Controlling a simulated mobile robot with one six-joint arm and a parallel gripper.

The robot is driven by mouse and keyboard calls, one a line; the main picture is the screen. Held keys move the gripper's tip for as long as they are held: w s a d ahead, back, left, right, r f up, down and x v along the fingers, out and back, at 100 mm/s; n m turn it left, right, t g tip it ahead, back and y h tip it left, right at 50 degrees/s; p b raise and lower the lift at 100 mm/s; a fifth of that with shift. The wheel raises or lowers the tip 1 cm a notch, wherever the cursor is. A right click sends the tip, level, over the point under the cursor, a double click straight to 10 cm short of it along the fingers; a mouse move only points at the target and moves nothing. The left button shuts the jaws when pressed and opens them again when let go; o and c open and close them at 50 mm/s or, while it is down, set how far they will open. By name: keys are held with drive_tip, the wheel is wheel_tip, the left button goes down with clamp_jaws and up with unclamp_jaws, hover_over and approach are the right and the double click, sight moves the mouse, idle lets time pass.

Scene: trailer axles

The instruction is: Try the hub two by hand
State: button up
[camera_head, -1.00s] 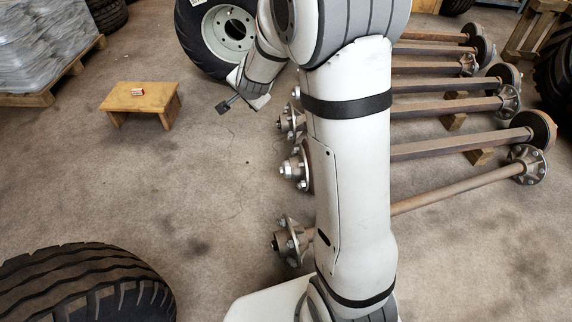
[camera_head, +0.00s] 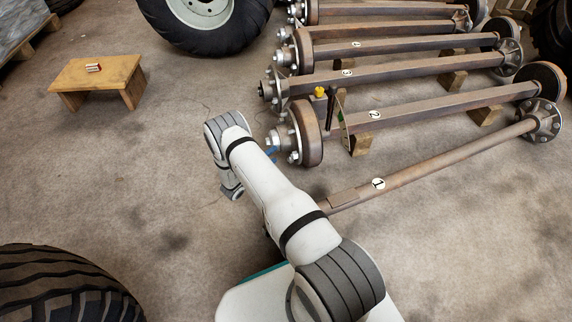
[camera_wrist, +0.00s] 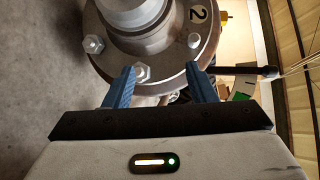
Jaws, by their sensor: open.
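The hub of axle two (camera_head: 287,143) is at the left end of the axle marked 2 (camera_head: 390,115), with a rusty drum (camera_head: 309,133) behind its studded flange. In the wrist view the hub (camera_wrist: 150,45) fills the top middle, with a "2" label and bolts on its flange. My gripper (camera_wrist: 160,85) is open there, its two blue fingers spread either side of a lower flange bolt (camera_wrist: 142,72). Whether the fingers touch the hub is unclear. In the head view my forearm partly hides the gripper, and a bit of blue shows beside the hub.
Axle 1 (camera_head: 430,160) lies nearest, its left end behind my arm. Axles 3 (camera_head: 400,70) and 4 (camera_head: 400,45) lie beyond. A yellow-topped tool (camera_head: 320,92) stands by axle two's drum. A small wooden stool (camera_head: 95,75) and a tyre (camera_head: 65,285) stand left, with clear floor between.

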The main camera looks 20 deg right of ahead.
drive_tip(key=m+h+b, duration=0.1)
drive_tip(key=h, duration=0.1)
approach(293, 156)
drive_tip(key=w, duration=0.1)
drive_tip(key=shift+g, duration=0.3)
drive_tip(key=b+x, duration=0.1)
drive_tip(key=x, duration=0.1)
drive_tip(key=b+x, duration=0.1)
drive_tip(key=x, duration=0.5)
drive_tip(key=shift+d+f+b, duration=0.2)
drive_tip(key=shift+f+b, duration=0.15)
drive_tip(key=shift+b, duration=0.05)
clamp_jaws()
